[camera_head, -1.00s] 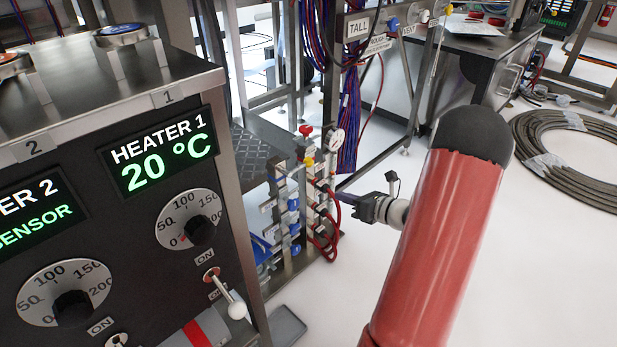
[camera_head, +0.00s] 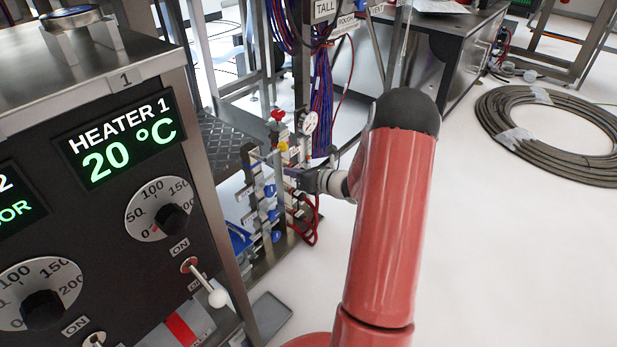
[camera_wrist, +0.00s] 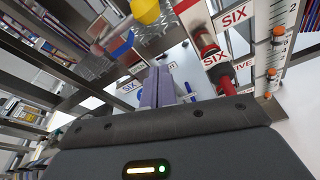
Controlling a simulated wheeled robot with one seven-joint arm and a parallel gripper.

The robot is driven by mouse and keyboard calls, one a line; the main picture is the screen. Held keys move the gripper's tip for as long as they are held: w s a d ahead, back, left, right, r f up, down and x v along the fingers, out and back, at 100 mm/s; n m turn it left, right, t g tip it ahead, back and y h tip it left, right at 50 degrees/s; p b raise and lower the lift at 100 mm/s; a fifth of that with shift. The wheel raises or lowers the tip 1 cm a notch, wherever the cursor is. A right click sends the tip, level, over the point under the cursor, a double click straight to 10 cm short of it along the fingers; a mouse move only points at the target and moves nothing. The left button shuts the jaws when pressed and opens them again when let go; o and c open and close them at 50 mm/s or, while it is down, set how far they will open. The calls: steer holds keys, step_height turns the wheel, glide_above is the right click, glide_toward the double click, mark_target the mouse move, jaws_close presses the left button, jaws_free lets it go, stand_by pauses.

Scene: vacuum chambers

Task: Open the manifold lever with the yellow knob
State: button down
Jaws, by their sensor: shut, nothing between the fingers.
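The yellow knob (camera_head: 283,147) shows near the top of the manifold (camera_head: 270,190), just below a red knob (camera_head: 277,115). In the wrist view the yellow knob (camera_wrist: 146,11) is large at the top edge, on a lever whose shaft is partly cut off. My gripper (camera_wrist: 158,78) is shut and empty, its purple-grey fingers pointing toward the manifold. The fingertips are below the yellow knob in the wrist view and apart from it. In the head view my gripper (camera_head: 302,179) is at the manifold's right side; its fingertips are small and hard to make out.
Red hoses (camera_head: 312,222) hang at the manifold's right. A "SIX" label (camera_wrist: 233,16) and a red fitting (camera_wrist: 206,45) are close to the fingers. The heater cabinet (camera_head: 110,230) stands at left. A hose coil (camera_head: 500,130) lies on open white floor at right.

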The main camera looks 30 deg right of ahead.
mark_target(282, 147)
steer(key=shift+w+d+r, duration=0.15)
steer(key=shift+w+r, duration=0.4)
steer(key=shift+r, duration=0.3)
steer(key=shift+w+d+r, duration=0.1)
steer(key=shift+w+r, duration=0.4)
steer(key=shift+r, duration=0.35)
steer(key=shift+d, duration=0.15)
